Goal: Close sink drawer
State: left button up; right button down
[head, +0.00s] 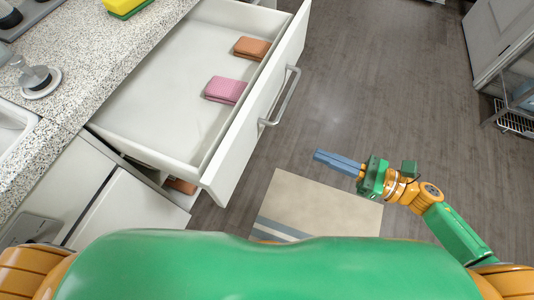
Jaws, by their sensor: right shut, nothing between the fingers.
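The sink drawer (163,95) is pulled out from under the speckled counter. Its white front panel (245,125) faces right and carries a metal bar handle (281,99). Inside lie a folded pink cloth (226,90) and a folded brown cloth (251,48). My right gripper (325,157) is shut and empty, to the right of the drawer front and below the handle in the picture, apart from both. Its fingers point left toward the drawer. My left gripper is not in view.
The counter (100,65) with a sink edge (12,125) runs along the left. A lower compartment below the drawer shows a brown item (181,186). A beige rug (318,203) lies on the open wooden floor (390,90). A metal rack (512,118) stands far right.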

jog(key=s+n+g, duration=0.1)
jog(key=n, duration=0.1)
jog(key=p, duration=0.4)
send_near(252, 135)
jog(key=shift+y, duration=0.4)
jog(key=x, duration=0.5)
jog(key=shift+w+a+f, duration=0.2)
jog(key=shift+w+f, duration=0.1)
jog(key=shift+f, duration=0.05)
jog(key=shift+w+a+f, duration=0.15)
jog(key=shift+w+a, duration=0.05)
jog(key=shift+a, duration=0.4)
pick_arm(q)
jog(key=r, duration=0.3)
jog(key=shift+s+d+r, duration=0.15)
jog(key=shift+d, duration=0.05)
